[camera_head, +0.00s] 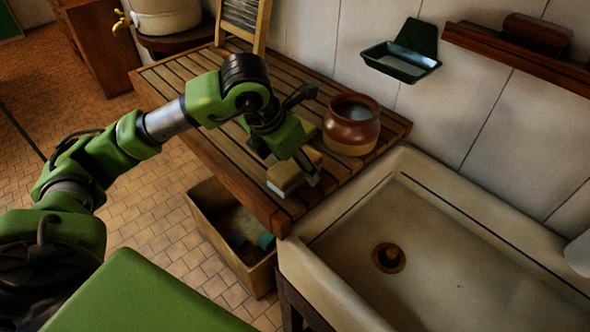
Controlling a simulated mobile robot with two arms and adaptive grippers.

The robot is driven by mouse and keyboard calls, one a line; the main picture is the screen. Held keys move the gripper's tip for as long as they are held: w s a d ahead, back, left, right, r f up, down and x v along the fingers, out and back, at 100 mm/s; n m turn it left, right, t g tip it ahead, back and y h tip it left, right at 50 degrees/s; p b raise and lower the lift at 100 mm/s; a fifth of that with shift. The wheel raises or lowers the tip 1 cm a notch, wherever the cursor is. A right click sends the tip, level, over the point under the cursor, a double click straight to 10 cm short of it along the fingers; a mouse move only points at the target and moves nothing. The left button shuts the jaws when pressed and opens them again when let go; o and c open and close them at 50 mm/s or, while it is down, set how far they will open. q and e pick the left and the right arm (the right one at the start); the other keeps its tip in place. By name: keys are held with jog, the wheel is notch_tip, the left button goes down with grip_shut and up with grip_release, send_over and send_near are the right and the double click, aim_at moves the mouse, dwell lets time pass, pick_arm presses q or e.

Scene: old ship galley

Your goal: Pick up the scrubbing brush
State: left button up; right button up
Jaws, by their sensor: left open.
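A small block with a tan top and pale lower side, which looks like the scrubbing brush (284,181), lies on the slatted wooden board (192,68) near its front edge. My left gripper (290,166) reaches down over it from above and is open. One finger is at the block's right side; the other is mostly hidden behind the gripper body and block. I cannot tell whether the fingers touch it. My right gripper is not in view.
A brown glazed pot (351,139) stands close to the right of my left gripper. A pale sink (440,245) adjoins the board at right. A wall soap dish (400,62) and wooden shelf (480,43) are above. A wooden crate (232,258) stands on the floor below.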

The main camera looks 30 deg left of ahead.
pick_arm(q)
jog(key=c, duration=1.4)
jog(key=shift+c, duration=0.2)
jog(key=shift+r+p, duration=0.45)
jog(key=shift+p, duration=0.3)
notch_tip(320, 180, up, 3)
jog(key=shift+r+b, duration=0.1)
jog(key=shift+b, duration=0.55)
jog(key=s+r, duration=0.1)
jog(key=r, duration=0.1)
jog(key=s+r+b, duration=0.1)
jog(key=s, duration=0.1)
jog(key=s+r, duration=0.2)
jog(key=shift+s+a+r+b, duration=0.2)
jog(key=shift+a+r+b, duration=0.1)
jog(key=shift+r+b, duration=0.05)
jog(key=s+a+r+b, duration=0.1)
jog(key=s+r, duration=0.2)
jog(key=s, duration=0.5)
jog(key=shift+s+r, duration=0.3)
jog(key=shift+r, duration=0.05)
